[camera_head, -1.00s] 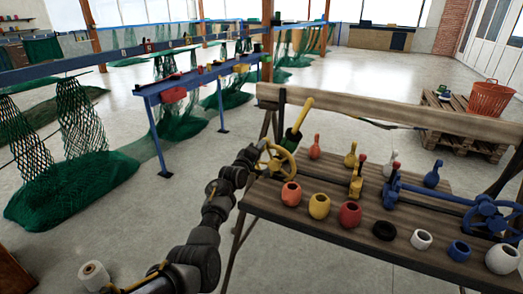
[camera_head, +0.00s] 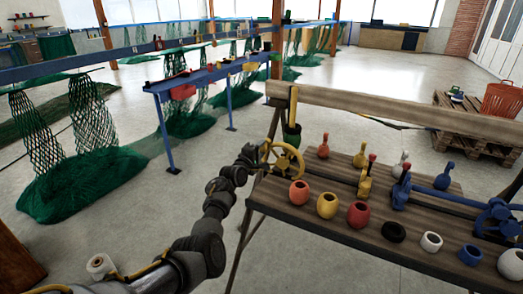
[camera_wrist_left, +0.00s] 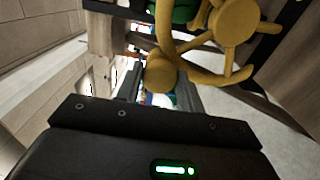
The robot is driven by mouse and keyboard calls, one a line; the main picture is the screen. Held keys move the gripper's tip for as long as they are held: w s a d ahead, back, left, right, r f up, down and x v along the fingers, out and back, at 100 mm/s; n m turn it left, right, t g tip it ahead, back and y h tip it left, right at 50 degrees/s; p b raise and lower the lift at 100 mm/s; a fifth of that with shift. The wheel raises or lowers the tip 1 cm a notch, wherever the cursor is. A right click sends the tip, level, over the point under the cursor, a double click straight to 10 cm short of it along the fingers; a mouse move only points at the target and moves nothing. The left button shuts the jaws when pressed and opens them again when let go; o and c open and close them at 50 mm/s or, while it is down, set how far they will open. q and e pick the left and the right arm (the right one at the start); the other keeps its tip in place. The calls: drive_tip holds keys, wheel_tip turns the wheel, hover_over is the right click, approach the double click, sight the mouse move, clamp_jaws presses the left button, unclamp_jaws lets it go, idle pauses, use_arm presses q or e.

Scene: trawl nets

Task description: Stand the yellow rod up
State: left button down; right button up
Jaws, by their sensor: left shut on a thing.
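The yellow rod (camera_head: 293,105) stands nearly upright in the head view, its lower end in a dark green holder (camera_head: 291,137) behind the bench's left end. A yellow handwheel (camera_head: 296,155) is at the bench's left end, just in front of the holder. My left gripper (camera_head: 262,154) is at the wheel's left side. In the left wrist view, the wheel (camera_wrist_left: 237,20) fills the top, and the fingers of my left gripper (camera_wrist_left: 160,92) are closed about its round yellow knob (camera_wrist_left: 160,72). The rod cannot be made out there. My right gripper is not in view.
The wooden bench (camera_head: 330,228) holds several coloured pots along its front edge, small coloured bottle-shaped pieces behind them, and a blue handwheel (camera_head: 496,217) at right. A wooden beam (camera_head: 400,115) runs along the back. Green nets (camera_head: 85,185) hang at left.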

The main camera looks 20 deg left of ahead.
use_arm(q)
drive_tip(key=shift+a+f, duration=0.1)
drive_tip(key=shift+a, duration=0.05)
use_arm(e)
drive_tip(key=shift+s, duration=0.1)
use_arm(q)
drive_tip(key=c, duration=0.9)
unclamp_jaws()
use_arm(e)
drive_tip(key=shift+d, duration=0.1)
use_arm(q)
drive_tip(key=shift+s, duration=0.5)
drive_tip(key=s, duration=0.3)
drive_tip(key=s+a, duration=0.1)
drive_tip(key=s, duration=0.2)
drive_tip(key=s+p, duration=0.1)
drive_tip(key=s, duration=0.2)
drive_tip(key=shift+s+a, duration=0.25)
drive_tip(key=shift+s, duration=0.1)
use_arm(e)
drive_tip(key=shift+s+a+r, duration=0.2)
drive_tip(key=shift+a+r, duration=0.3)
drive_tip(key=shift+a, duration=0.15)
